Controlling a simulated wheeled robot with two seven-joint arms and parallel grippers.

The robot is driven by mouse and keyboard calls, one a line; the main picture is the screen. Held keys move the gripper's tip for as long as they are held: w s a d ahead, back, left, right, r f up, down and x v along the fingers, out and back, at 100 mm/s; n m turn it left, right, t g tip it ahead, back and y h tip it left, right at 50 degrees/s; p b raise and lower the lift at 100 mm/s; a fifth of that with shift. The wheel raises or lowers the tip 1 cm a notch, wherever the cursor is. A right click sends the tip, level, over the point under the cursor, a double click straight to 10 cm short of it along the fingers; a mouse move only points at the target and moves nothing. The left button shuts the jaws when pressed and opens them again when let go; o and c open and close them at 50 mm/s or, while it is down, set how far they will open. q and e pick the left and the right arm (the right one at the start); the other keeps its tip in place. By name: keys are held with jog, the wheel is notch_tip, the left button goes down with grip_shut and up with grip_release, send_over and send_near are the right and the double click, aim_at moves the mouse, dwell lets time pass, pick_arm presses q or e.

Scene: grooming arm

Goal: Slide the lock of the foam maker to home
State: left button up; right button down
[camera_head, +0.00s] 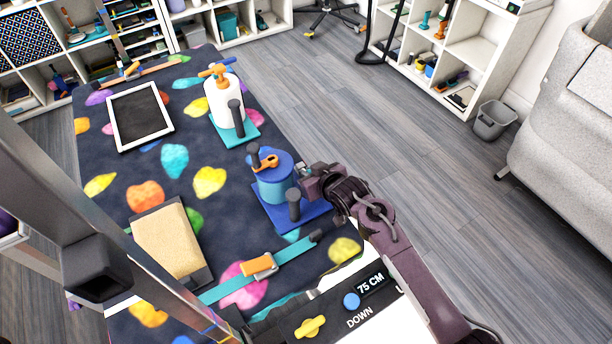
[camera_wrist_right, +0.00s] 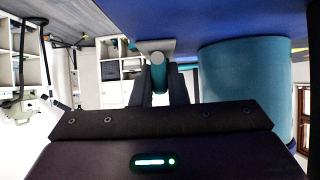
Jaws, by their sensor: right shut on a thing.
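A blue canister (camera_head: 272,187) with an orange lever (camera_head: 265,162) on its lid stands upright on a blue base plate (camera_head: 312,212). A dark grey upright handle (camera_head: 294,205) stands beside it. I cannot tell for certain that this is the foam maker. My right gripper (camera_head: 308,178) is at the canister's right side. In the right wrist view, its fingers (camera_wrist_right: 160,90) are shut on a small teal and grey part (camera_wrist_right: 158,68), with the canister wall (camera_wrist_right: 245,85) close on the right. Which part it is on the canister is unclear. My left gripper is not in view.
A white bottle (camera_head: 222,107) with an orange top stands behind on a teal plate. A framed tablet (camera_head: 139,116), a tan pad (camera_head: 170,244) and a teal strip with an orange slider (camera_head: 257,265) lie on the spotted mat. A grey post crosses the left foreground.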

jog(key=shift+w, duration=0.1)
jog(key=shift+w+a+b, duration=0.55)
jog(key=shift+w, duration=0.2)
jog(key=c, duration=1.3)
grip_release()
jog(key=shift+c, duration=0.2)
jog(key=shift+s+d+r+p, duration=0.15)
jog(key=shift+s+r+p, duration=0.15)
jog(key=shift+p, duration=0.4)
jog(key=p+v, duration=0.4)
jog(key=shift+p, duration=0.35)
jog(key=p+v, duration=0.2)
jog(key=shift+s+d+r+p, duration=0.1)
jog(key=shift+d+r+p, duration=0.05)
jog(key=shift+p, duration=0.15)
jog(key=shift+s+d+r+p, duration=0.1)
jog(key=shift+s+d+p, duration=0.1)
jog(key=shift+s+p, duration=0.15)
